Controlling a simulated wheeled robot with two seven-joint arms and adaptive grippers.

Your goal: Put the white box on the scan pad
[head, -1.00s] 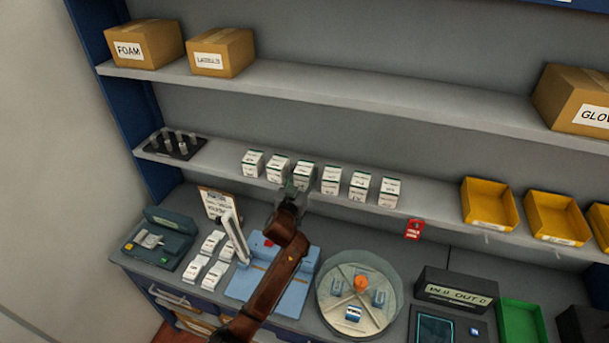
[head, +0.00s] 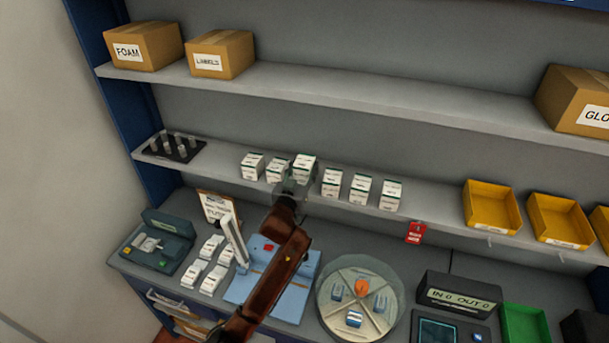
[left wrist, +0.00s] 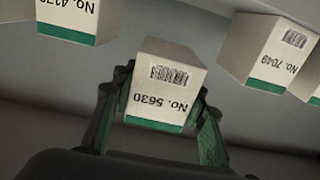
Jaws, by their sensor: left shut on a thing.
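My left gripper (head: 296,186) is shut on a white box (head: 304,167) with a green band, at the middle shelf. In the left wrist view the box (left wrist: 162,88) sits between the two fingers, its label upside down and reading No. 5630. It stands a little higher than its neighbours in the head view. A dark flat pad with a cyan-edged screen (head: 446,331) lies at the lower right of the counter; I cannot tell for sure if it is the scan pad. My right gripper is not in view.
Other white boxes stand close on both sides, such as one at left (head: 277,169) and one at right (head: 332,182). Below are a blue mat (head: 292,306), a round turntable (head: 325,299) and a dark IN/OUT display (head: 459,292). The upper shelf (head: 340,92) runs overhead.

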